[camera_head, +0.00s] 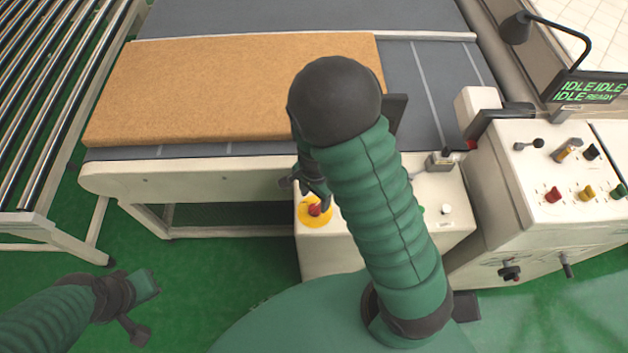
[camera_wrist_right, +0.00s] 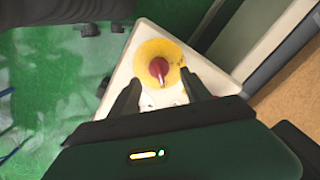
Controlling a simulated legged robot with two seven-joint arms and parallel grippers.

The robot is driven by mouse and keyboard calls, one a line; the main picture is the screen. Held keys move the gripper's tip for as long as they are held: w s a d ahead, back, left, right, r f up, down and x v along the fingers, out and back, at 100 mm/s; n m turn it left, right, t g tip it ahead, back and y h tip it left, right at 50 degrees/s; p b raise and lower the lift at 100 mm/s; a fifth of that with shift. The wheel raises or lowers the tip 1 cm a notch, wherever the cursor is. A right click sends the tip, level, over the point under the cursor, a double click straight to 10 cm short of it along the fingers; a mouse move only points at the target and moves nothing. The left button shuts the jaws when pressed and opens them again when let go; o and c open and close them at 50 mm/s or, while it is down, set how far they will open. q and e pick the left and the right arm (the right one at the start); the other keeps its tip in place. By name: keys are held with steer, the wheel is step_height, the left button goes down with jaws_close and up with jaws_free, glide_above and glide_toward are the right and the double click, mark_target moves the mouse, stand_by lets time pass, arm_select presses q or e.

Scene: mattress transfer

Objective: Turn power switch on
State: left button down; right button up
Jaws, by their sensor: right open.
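A red rotary knob (camera_head: 315,209) sits on a round yellow plate (camera_head: 305,220) on top of a white control box (camera_head: 440,240); I take it as the power switch. In the right wrist view the red knob (camera_wrist_right: 158,68) with a pale mark stands on the yellow disc (camera_wrist_right: 150,48). My right gripper (camera_head: 306,187) is above the switch, its open fingers (camera_wrist_right: 162,84) pointing at the knob with one on either side in the picture. Whether they touch it cannot be told. My left gripper (camera_head: 143,308) is open and empty over the green floor at lower left.
A tan mattress (camera_head: 220,85) lies on the grey-topped conveyor table (camera_head: 110,155). A roller conveyor (camera_head: 40,110) stands at left. A console (camera_head: 560,205) with levers, coloured knobs and a screen (camera_head: 590,90) reading IDLE and READY stands at right. My right arm hides part of the box.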

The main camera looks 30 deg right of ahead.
mark_target(314, 206)
step_height(314, 206, up, 11)
steer(key=p, duration=0.1)
steer(key=shift+a+r, duration=0.2)
